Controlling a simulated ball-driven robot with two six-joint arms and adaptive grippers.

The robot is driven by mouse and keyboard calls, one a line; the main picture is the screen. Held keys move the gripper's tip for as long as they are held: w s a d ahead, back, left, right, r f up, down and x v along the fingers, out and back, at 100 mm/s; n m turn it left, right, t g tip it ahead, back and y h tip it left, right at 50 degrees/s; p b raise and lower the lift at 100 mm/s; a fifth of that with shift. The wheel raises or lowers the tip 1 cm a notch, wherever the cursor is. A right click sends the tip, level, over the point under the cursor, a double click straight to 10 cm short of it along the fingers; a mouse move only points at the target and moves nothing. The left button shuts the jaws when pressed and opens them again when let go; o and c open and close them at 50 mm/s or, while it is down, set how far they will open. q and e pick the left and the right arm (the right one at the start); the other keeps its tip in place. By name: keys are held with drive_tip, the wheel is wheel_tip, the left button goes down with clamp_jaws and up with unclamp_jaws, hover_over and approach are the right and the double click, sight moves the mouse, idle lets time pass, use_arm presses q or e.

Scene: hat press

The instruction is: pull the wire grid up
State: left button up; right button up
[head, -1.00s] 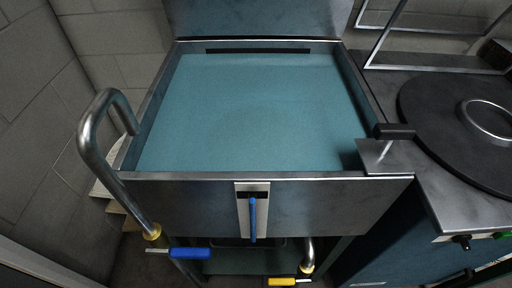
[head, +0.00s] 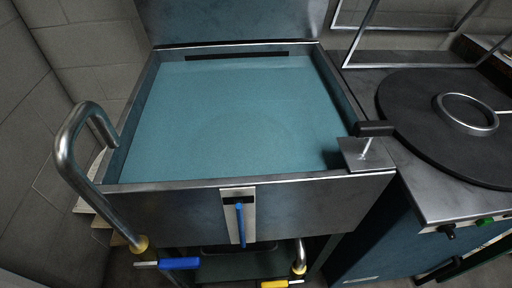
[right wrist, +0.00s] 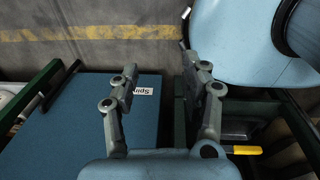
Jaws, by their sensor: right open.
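No wire grid can be made out in the head view. The steel basin (head: 210,193) is full of teal, murky liquid (head: 230,110), and whatever lies under it is hidden. A black handle (head: 374,128) on a short upright rod stands over a small metal plate (head: 362,156) at the basin's front right corner. My right gripper (right wrist: 160,68) is open and empty in the right wrist view. Its two fingers are apart, above a blue cabinet top (right wrist: 80,130) and the floor. My left gripper is in neither view.
A bent steel pipe (head: 70,145) rises at the basin's left. A blue-handled valve (head: 180,263) and a yellow handle (head: 275,284) are below; a blue lever (head: 241,224) is on the front. A round dark plate (head: 430,120) lies on the right counter.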

drive_tip(key=shift+d, duration=0.1)
wheel_tip(320, 180, up, 55)
drive_tip(key=n+y+p, duration=0.5)
drive_tip(key=n+p, duration=0.7)
drive_tip(key=n, duration=0.5)
hover_over(380, 123)
drive_tip(key=d, duration=0.4)
drive_tip(key=shift+n+g, duration=0.3)
drive_tip(key=shift+g, duration=0.1)
drive_tip(key=x, duration=0.7)
drive_tip(key=a+x, duration=0.1)
drive_tip(key=x, duration=0.2)
drive_tip(key=shift+f+p, duration=0.1)
drive_tip(key=shift+p, duration=0.2)
